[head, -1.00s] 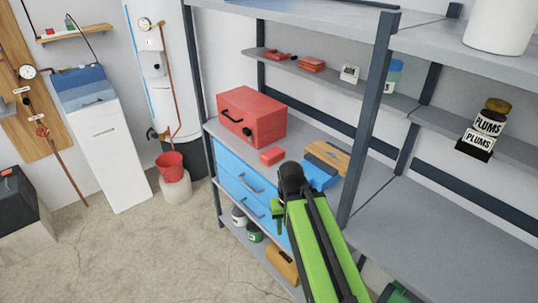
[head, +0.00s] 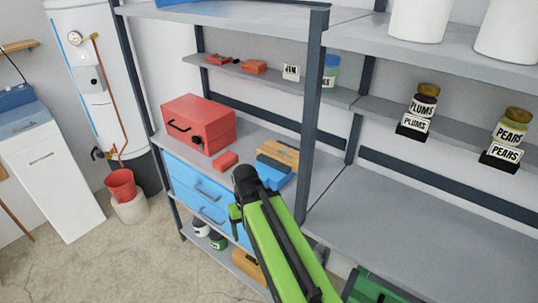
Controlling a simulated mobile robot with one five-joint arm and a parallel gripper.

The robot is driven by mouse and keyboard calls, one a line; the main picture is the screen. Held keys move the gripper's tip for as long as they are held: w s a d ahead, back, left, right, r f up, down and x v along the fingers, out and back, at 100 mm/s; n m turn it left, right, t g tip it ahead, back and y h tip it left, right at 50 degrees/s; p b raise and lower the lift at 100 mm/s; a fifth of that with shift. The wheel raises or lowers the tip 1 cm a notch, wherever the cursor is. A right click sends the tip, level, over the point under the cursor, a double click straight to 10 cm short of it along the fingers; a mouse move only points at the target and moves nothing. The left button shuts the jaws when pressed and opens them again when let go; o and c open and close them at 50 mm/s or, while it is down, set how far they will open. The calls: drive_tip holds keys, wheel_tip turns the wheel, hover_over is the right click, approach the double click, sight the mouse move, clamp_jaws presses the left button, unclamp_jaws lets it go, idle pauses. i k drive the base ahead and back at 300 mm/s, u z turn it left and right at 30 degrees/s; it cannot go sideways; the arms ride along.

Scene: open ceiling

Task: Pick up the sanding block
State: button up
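A small red block (head: 225,160) lies on the grey shelf in front of the red toolbox. A thicker orange-red block (head: 254,67) sits on the narrow upper shelf. I cannot tell for certain which of them is the sanding block. My gripper (head: 235,215) shows only as a small green part below the black wrist joint of my green arm, in front of the blue drawers. It is apart from both blocks, and its fingers are too small and too hidden to tell open from shut.
The red toolbox (head: 199,123) stands left of a wood-topped tool (head: 278,152) and a blue item (head: 275,178). A dark rack post (head: 313,115) rises just right of my arm. Labelled jars (head: 421,110) stand on the right shelf. The lower right shelf (head: 410,220) is largely bare.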

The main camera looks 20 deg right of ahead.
sight(224, 163)
drive_tip(key=z, duration=0.05)
drive_tip(key=k, duration=1.15)
drive_tip(key=u, duration=0.95)
drive_tip(key=i, duration=2.95)
drive_tip(key=z, duration=0.4)
drive_tip(key=k, duration=0.8)
drive_tip(key=z, duration=0.15)
drive_tip(key=i, duration=0.8)
drive_tip(key=u, duration=0.05)
